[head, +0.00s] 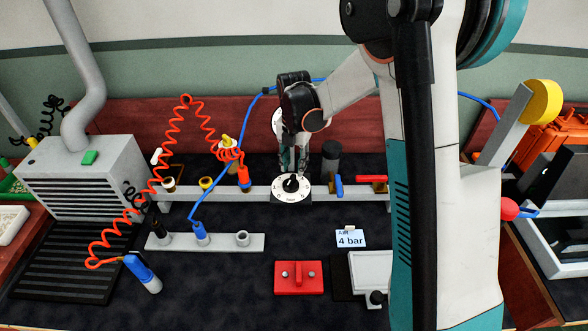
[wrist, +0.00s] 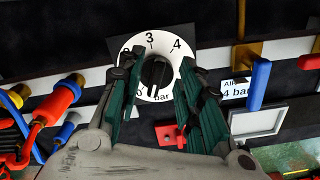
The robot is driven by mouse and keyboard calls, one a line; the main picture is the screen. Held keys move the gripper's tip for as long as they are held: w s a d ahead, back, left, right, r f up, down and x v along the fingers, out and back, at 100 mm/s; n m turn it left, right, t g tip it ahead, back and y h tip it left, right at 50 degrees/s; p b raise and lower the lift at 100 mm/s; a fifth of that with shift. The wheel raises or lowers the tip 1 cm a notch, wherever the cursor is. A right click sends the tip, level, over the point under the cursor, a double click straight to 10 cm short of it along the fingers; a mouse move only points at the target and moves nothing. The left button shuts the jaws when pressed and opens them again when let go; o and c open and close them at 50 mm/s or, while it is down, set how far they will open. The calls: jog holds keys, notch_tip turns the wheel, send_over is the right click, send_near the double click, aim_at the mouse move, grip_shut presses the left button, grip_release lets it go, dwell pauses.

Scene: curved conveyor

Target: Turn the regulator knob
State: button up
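The regulator knob (head: 291,184) is black and sits on a round white dial (head: 280,195) on the grey rail. In the wrist view the knob (wrist: 157,72) shows in the middle of the dial (wrist: 150,50), which carries the marks 3, 4 and "bar"; other marks are partly hidden by my fingers. My gripper (head: 292,163) points down at the dial from behind and above. In the wrist view its two green-padded fingers (wrist: 158,78) are apart, one on each side of the knob, with gaps visible. A card (head: 350,239) reads "AIR 4 bar".
A blue lever (head: 338,186) and a red lever (head: 372,179) stand just right of the dial. A coiled orange hose (head: 150,190) and a blue hose (head: 222,165) run to the left. A red block (head: 298,278) lies in front. The dark bench between them is mostly clear.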

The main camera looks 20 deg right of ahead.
aim_at(294, 174)
notch_tip(294, 174, up, 9)
dwell(0.3)
jog(key=shift+f, duration=0.1)
